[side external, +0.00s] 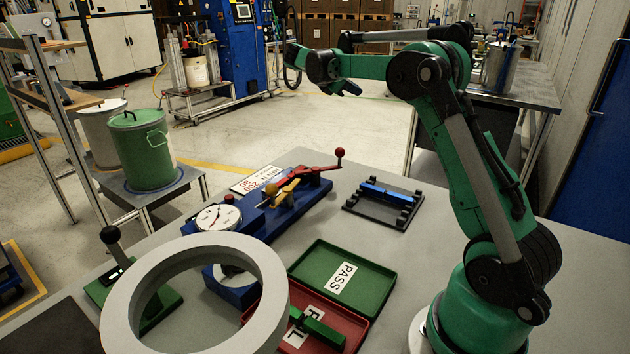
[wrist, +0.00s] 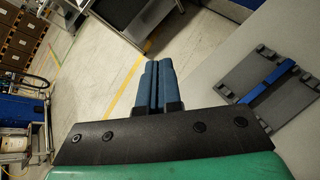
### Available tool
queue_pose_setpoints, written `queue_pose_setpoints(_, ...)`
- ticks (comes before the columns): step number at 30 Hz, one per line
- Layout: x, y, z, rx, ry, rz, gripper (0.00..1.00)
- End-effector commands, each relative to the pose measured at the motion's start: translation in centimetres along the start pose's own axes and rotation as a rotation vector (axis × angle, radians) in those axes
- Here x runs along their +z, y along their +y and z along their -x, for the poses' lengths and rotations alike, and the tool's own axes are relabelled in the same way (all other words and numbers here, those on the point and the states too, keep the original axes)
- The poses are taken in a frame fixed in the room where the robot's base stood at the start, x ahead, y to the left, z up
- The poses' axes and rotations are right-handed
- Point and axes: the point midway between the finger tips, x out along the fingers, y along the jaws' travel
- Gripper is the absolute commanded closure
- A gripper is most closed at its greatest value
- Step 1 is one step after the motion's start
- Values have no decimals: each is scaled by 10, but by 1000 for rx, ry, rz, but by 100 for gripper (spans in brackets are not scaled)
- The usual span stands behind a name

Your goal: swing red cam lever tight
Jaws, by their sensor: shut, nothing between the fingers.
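The red cam lever (side external: 318,170) is on the blue fixture (side external: 312,192) near the middle of the table in the side view. Its arm ends in a red ball knob (side external: 340,153) that points up and to the right. A yellow lever (side external: 284,188) with a yellow knob sits beside it on the same fixture. My gripper (side external: 352,90) is raised in the air above and beyond the fixture, apart from the lever. In the wrist view its two blue fingers (wrist: 158,84) are together with nothing between them. The red lever is not in the wrist view.
A dial gauge (side external: 218,216) stands at the fixture's left end. A black rack with a blue bar (side external: 385,194) lies to the right and also shows in the wrist view (wrist: 268,84). A green PASS tray (side external: 374,292), a red tray (side external: 340,325) and a large grey ring (side external: 268,262) are nearer.

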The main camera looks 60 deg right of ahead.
Motion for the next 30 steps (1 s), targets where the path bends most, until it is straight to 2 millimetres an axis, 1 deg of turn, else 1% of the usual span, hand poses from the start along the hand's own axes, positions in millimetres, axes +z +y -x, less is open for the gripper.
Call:
queue_pose_setpoints(1,-6,-4,-10,-59,118,-188,100)
queue_pose_setpoints(2,-11,-5,-13,-103,194,-318,100)
queue_pose_setpoints(3,-17,-7,-16,-172,286,-492,100)
queue_pose_setpoints(5,-26,-8,-16,-291,408,-745,100)
queue_pose_setpoints(6,-30,-7,-14,-376,473,-901,100)
queue_pose_setpoints(9,-35,-2,-6,-583,591,-1229,100)
queue_pose_setpoints(12,-36,3,1,-747,653,-1446,100)
queue_pose_setpoints(15,-36,7,5,-839,680,-1556,100)
queue_pose_setpoints(20,-46,8,1,-868,687,-1587,100)
queue_pose_setpoints(30,-97,6,-33,-865,686,-1582,100)
